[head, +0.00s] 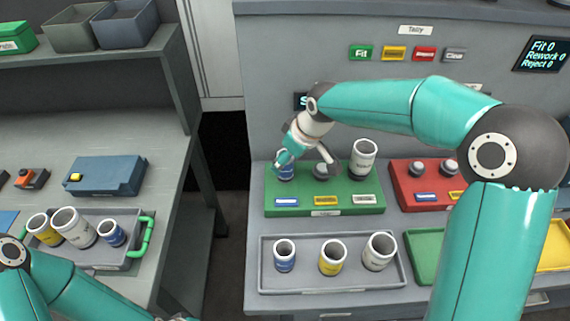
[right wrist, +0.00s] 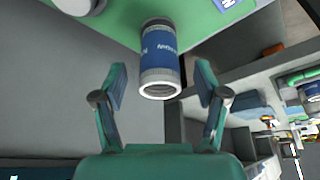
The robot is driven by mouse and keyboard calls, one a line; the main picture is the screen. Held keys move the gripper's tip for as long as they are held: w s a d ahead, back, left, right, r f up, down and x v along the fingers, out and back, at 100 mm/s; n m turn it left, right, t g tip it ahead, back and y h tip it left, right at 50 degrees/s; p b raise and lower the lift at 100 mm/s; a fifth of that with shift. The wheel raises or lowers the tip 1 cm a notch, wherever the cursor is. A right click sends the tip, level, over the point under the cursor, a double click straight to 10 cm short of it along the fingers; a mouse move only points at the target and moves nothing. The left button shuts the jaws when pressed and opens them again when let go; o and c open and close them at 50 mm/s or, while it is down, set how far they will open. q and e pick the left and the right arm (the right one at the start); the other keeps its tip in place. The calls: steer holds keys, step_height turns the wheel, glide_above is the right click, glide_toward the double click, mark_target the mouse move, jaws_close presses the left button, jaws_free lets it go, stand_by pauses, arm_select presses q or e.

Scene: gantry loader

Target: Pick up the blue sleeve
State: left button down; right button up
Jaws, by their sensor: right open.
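A blue sleeve with a white rim (head: 286,172) stands at the left of the green board (head: 325,200), partly hidden by my right gripper in the head view. My right gripper (head: 305,160) is open above it. In the right wrist view the blue sleeve (right wrist: 160,62) is between the spread fingers of the right gripper (right wrist: 161,82), with a gap on each side. Another blue sleeve (head: 284,257) stands in the grey tray (head: 333,287) in front, and one more (head: 111,233) lies tilted in the left tray (head: 112,263). My left arm shows at bottom left; its gripper is out of view.
A white sleeve (head: 363,158) stands at the right of the green board, beside a bare grey post (head: 321,172). Yellow (head: 332,260) and white (head: 380,252) sleeves share the front tray. A red board (head: 420,185) is to the right. A dark gap separates the left bench from the loader.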

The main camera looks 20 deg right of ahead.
steer(key=p+x, duration=0.1)
steer(key=x, duration=0.4)
steer(key=shift+r, duration=0.1)
steer(key=shift+w+r, duration=0.1)
jaws_close()
